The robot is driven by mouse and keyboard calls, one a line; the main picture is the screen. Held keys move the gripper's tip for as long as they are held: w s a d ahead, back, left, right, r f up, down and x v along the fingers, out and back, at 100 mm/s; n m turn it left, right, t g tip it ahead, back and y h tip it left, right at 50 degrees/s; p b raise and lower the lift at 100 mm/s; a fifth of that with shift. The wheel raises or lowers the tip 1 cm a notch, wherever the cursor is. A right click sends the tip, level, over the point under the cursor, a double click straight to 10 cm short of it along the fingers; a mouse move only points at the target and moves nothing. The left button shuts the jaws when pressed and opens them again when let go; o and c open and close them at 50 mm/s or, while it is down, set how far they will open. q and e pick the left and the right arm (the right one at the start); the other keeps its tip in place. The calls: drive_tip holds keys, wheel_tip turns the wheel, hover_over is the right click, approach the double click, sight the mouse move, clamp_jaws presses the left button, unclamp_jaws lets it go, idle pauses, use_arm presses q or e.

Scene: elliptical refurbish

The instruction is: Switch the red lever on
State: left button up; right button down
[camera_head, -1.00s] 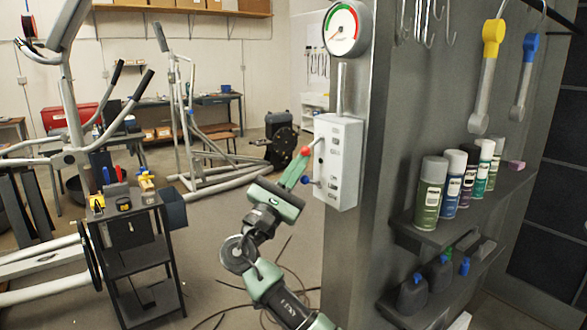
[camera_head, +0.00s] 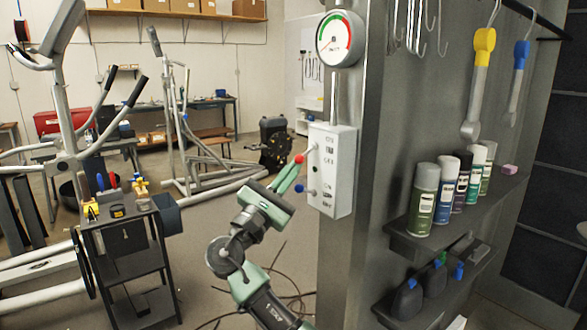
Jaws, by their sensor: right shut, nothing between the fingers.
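A grey-white switch box (camera_head: 338,172) is fixed to the side of a metal pillar. A lever with a red ball (camera_head: 299,158) sticks out from its left side, its rod slanting up from the ball to the box. A lever with a blue ball (camera_head: 299,189) is below it. My right gripper (camera_head: 292,172) is shut, with its green fingers pointing up and right at the red ball. The fingertips are right by the ball's underside; I cannot tell whether they touch it. My left gripper is not in view.
A round gauge (camera_head: 340,38) sits above the box. Shelves with several spray cans (camera_head: 423,200) are on the pillar's right face. A black cart with tools (camera_head: 125,262) stands at the left. Exercise machines (camera_head: 190,130) stand behind. Cables lie on the floor.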

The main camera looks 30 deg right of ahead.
drive_tip(key=r+g+y+p, duration=0.1)
drive_tip(key=p, duration=0.2)
drive_tip(key=a+r+m+g+y+p, duration=0.1)
drive_tip(key=y+p, duration=0.1)
drive_tip(key=p, duration=0.1)
drive_tip(key=r+m+y+p, duration=0.1)
drive_tip(key=y+p, duration=0.1)
drive_tip(key=p, duration=0.1)
drive_tip(key=shift+a+r+g, duration=0.3)
drive_tip(key=shift+g, duration=0.1)
